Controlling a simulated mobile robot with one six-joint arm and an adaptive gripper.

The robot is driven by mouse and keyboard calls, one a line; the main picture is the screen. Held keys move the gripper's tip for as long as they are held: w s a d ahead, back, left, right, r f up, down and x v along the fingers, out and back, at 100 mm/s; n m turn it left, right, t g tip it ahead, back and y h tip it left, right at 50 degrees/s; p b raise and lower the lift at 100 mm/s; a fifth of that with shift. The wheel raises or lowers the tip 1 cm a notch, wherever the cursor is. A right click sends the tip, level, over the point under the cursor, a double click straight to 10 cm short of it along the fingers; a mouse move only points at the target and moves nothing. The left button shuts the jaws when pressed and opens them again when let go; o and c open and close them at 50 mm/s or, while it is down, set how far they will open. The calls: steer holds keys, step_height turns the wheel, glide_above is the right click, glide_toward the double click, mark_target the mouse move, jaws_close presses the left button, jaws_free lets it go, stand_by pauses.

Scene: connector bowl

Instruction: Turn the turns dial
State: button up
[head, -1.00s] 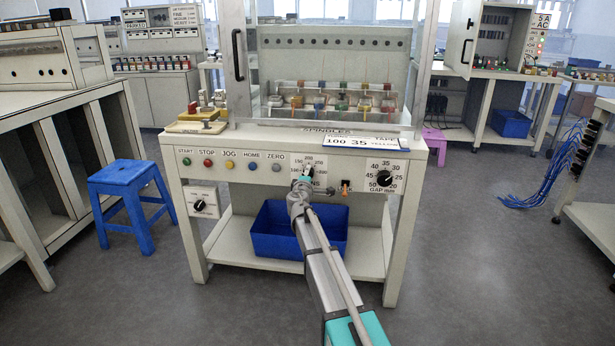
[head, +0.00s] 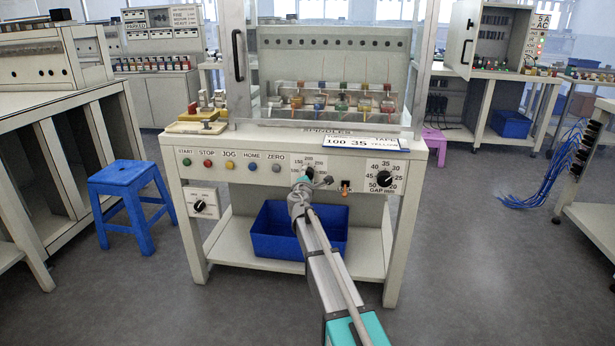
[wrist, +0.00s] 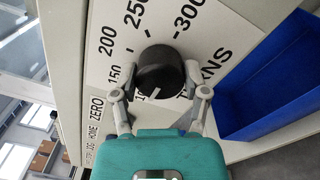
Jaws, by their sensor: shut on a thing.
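The turns dial (wrist: 160,70) is a black round knob on the white front panel. In the wrist view its white mark points to the lower left, towards a partly hidden figure beside 150. The figures 150, 200, 250 and 300 show around it. My gripper (wrist: 158,82) has a finger on each side of the knob and is shut on it. In the head view my gripper (head: 305,182) is at the panel's middle and hides most of the dial. A card (head: 360,143) above reads 100, 35 and yellow.
A gap dial (head: 384,178) is to the right, with an orange-lit switch (head: 346,186) between. Several coloured buttons (head: 229,165) line the left. A blue bin (head: 272,236) is on the shelf below. A blue stool (head: 126,182) stands to the left.

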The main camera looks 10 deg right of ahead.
steer(key=o, duration=1.1)
steer(key=shift+o, duration=0.2)
steer(key=shift+m, duration=0.5)
